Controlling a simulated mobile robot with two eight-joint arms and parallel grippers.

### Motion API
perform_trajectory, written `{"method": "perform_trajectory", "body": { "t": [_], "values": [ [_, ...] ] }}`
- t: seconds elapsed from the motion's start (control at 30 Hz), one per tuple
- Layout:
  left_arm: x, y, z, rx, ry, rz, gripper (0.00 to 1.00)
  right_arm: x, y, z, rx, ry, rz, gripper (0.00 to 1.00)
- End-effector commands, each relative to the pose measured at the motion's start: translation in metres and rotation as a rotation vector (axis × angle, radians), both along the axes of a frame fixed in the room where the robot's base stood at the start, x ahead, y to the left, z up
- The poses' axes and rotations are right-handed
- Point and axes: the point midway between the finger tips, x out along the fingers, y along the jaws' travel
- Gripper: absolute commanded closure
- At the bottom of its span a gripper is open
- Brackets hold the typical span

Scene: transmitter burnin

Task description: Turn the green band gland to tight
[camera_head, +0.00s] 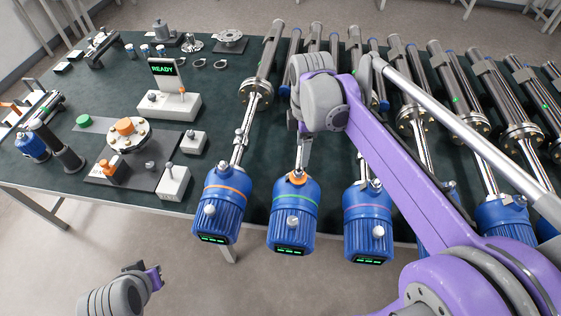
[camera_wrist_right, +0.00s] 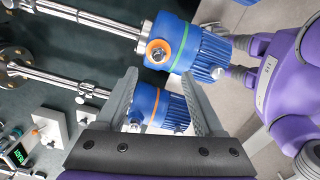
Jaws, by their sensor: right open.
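The green band transmitter (camera_head: 293,218) is a blue ribbed housing with a green ring, on the end of a metal stem at the table's front edge. Its orange gland (camera_head: 298,178) faces up, near the stem joint. In the right wrist view the gland (camera_wrist_right: 158,52) shows as an orange ring with a pale centre, just beyond the fingertips. My right gripper (camera_head: 304,150) is above and behind the gland, pointing down. In the wrist view its fingers (camera_wrist_right: 160,85) are apart, with nothing held. My left gripper (camera_head: 145,275) is low at the left, off the table; its jaw opening is unclear.
An orange band transmitter (camera_head: 222,203) stands to the left and a pink band transmitter (camera_head: 367,222) to the right, both close. Several more stems line the right side. A READY display box (camera_head: 168,105) and a flange fixture (camera_head: 130,135) occupy the left of the table.

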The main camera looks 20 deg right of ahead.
Motion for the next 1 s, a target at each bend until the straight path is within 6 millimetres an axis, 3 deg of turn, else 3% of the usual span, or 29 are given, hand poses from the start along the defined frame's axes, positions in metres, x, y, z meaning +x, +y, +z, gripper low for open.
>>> {"method": "perform_trajectory", "body": {
  "t": [0.13,0.27,0.7,1.0],
  "values": [
    [0.0,0.0,0.0,0.0,0.0,0.0,1.0,0.004,-0.003,-0.002,0.003,0.018,0.048,0.3],
    [-0.001,0.0,-0.002,0.0,0.002,0.0,1.0,0.004,-0.003,-0.016,0.003,0.019,0.051,0.3],
    [-0.004,0.0,-0.007,0.0,0.007,0.0,1.0,0.004,-0.003,-0.093,0.003,0.018,0.048,0.3],
    [-0.004,0.0,-0.008,0.0,0.008,0.0,1.0,0.004,-0.003,-0.107,0.002,0.017,0.048,0.3]
  ]
}}
